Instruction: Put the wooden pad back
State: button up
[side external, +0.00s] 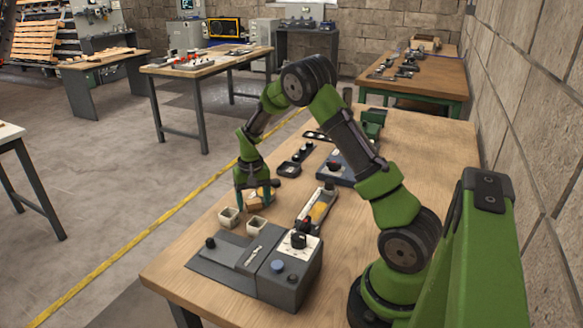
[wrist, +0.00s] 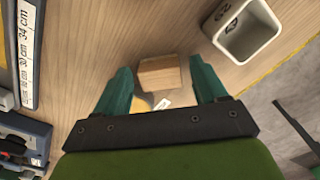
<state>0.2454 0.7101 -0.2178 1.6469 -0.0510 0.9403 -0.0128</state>
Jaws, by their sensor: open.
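The wooden pad (side external: 254,205) is a small light-brown block near the table's left edge in the side view. In the wrist view the wooden pad (wrist: 160,75) shows between my two green fingers. My gripper (side external: 256,198) is open and points down at the pad. In the wrist view my gripper (wrist: 159,72) has a finger on each side of the pad, with a gap on both sides. I cannot tell how far the fingertips are above the table. A small white tag (wrist: 162,103) shows beside the pad, partly hidden by my gripper.
A grey control box (side external: 262,263) is nearer the camera. A tray with a ruler strip (side external: 317,210) lies to the right. Small dark trays (side external: 290,168) lie behind.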

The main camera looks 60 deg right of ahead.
aim_at(254, 201)
jog(key=shift+r, duration=0.15)
notch_tip(254, 201, up, 12)
jog(key=s+a+r+n+t+y, duration=0.1)
jog(key=s+a+r+t, duration=0.15)
jog(key=a+r, duration=0.3)
jog(key=s+a+r+n+t, duration=0.1)
jog(key=s+a+r, duration=0.3)
jog(key=a, duration=0.2)
jog(key=s+a+r+n+t+y, duration=0.1)
jog(key=s+a+n+t, duration=0.2)
jog(key=s+a, duration=0.7)
jog(key=shift+s+r+t, duration=0.35)
jog(key=shift+s+r, duration=0.05)
jog(key=shift+s, duration=0.8)
jog(key=shift+c, duration=0.4)
